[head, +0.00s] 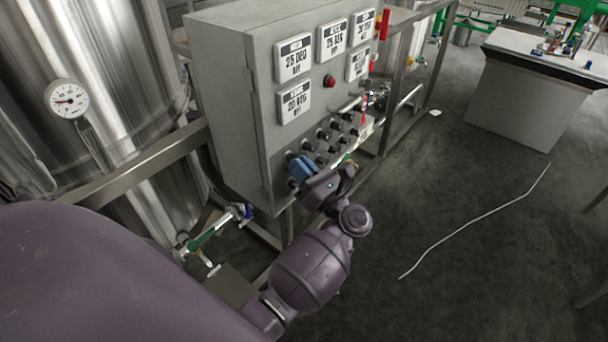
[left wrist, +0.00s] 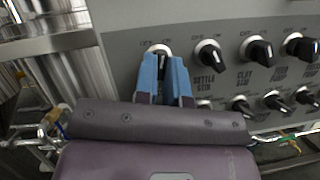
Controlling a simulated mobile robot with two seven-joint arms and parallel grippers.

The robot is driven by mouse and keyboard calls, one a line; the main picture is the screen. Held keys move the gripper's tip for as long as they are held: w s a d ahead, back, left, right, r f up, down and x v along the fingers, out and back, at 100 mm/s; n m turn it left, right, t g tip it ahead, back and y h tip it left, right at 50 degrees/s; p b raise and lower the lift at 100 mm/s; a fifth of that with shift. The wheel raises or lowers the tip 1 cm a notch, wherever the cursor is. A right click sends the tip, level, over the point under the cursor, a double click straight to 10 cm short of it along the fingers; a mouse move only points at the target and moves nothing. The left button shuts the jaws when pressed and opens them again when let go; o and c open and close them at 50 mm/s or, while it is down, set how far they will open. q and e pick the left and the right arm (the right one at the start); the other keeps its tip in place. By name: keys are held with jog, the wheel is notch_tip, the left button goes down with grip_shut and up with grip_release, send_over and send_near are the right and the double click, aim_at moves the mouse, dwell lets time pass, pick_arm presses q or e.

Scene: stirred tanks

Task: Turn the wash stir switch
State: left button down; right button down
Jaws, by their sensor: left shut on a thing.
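A grey control panel (head: 225,85) carries two rows of black rotary switches. My left gripper (head: 300,170) has its blue fingers at the panel's lower left switches. In the left wrist view the gripper (left wrist: 164,70) is shut on the leftmost upper switch (left wrist: 159,49), one finger on each side of its knob. The label under this switch is hidden by the fingers, so I cannot read its name. The neighbouring switch (left wrist: 208,54) and the one after it (left wrist: 258,50) have labels ending in STIR. My right gripper is not in view.
Steel tanks (head: 110,40) stand left of the panel, one with a round gauge (head: 67,99). Pipes and a green-handled valve (head: 203,238) lie below the panel. A red button (head: 329,81) and digital displays (head: 293,57) sit above the switches. The floor to the right is mostly free.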

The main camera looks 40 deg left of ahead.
pick_arm(q)
jog(key=n+g+b, duration=0.2)
jog(key=n+b, duration=0.2)
jog(key=n+g+b, duration=0.2)
jog(key=n+b, duration=0.2)
jog(key=n, duration=0.1)
jog(key=n+g+b, duration=0.2)
jog(key=n+b, duration=0.2)
jog(key=shift+w+g+b, duration=0.3)
jog(key=shift+g, duration=0.1)
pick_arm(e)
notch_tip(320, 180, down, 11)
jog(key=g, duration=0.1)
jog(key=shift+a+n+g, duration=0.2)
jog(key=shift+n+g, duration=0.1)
pick_arm(q)
jog(key=shift+r+n, duration=0.1)
jog(key=shift+n, duration=0.3)
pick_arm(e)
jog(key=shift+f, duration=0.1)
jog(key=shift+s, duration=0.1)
pick_arm(q)
jog(key=c, duration=1.2)
grip_release()
